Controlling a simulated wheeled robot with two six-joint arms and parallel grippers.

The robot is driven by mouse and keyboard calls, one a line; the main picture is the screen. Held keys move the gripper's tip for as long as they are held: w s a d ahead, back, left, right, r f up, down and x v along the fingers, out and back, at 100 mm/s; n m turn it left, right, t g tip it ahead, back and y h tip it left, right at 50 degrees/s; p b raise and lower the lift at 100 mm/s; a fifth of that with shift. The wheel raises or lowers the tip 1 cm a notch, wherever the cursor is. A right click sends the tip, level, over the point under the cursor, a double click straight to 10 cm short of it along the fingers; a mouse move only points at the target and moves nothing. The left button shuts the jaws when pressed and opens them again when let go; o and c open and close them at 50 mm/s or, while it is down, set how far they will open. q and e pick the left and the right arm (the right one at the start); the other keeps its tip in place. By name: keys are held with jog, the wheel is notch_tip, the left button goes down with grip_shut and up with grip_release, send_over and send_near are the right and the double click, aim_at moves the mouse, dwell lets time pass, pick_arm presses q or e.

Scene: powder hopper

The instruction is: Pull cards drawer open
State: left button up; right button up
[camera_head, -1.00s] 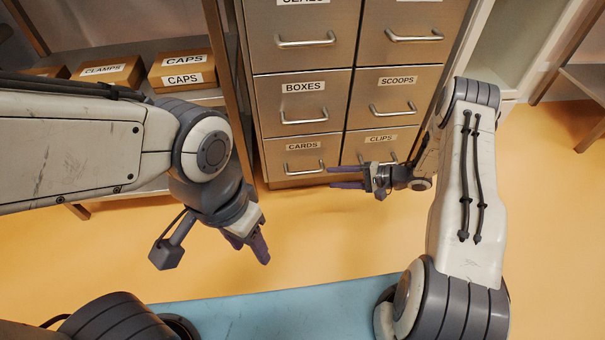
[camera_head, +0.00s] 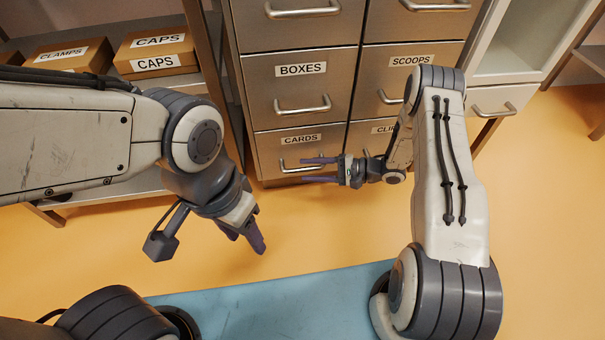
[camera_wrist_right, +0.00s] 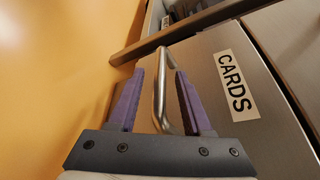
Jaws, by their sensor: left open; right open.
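The cards drawer (camera_head: 275,145) is the bottom left drawer of a metal cabinet and looks shut. Its CARDS label shows large in the right wrist view (camera_wrist_right: 235,85). Its bar handle (camera_wrist_right: 160,95) lies between the two purple fingers of my right gripper (camera_wrist_right: 155,98), which are open and not closed on it. In the head view my right gripper (camera_head: 320,170) is in front of this drawer and partly covers its handle. My left gripper (camera_head: 248,242) hangs open and empty over the floor, to the left and nearer to me.
Above are the BOXES drawer (camera_head: 290,90) and SCOOPS drawer (camera_head: 395,80); my right arm partly hides the CLIPS drawer (camera_head: 365,138). A shelf with CAPS boxes (camera_head: 155,50) stands left. Orange floor (camera_head: 310,230) before the cabinet is clear.

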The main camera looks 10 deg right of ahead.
jog(key=shift+b+x, duration=0.35)
jog(key=shift+x, duration=0.9)
grip_shut()
dwell(0.5)
